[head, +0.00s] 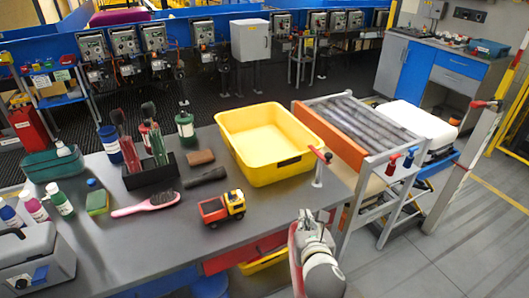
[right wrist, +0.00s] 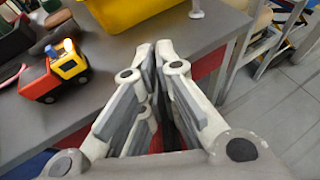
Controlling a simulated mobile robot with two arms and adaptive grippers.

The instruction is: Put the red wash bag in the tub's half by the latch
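The yellow tub (head: 262,172) stands open and empty at the far edge of the table; its near wall also shows in the right wrist view (right wrist: 112,14). A small post with a red lever (head: 319,156) stands by the tub's right corner; I cannot tell if it is the latch. My left gripper is out of view.
A roller conveyor (head: 357,122) adjoins at right. The table's front right is clear.

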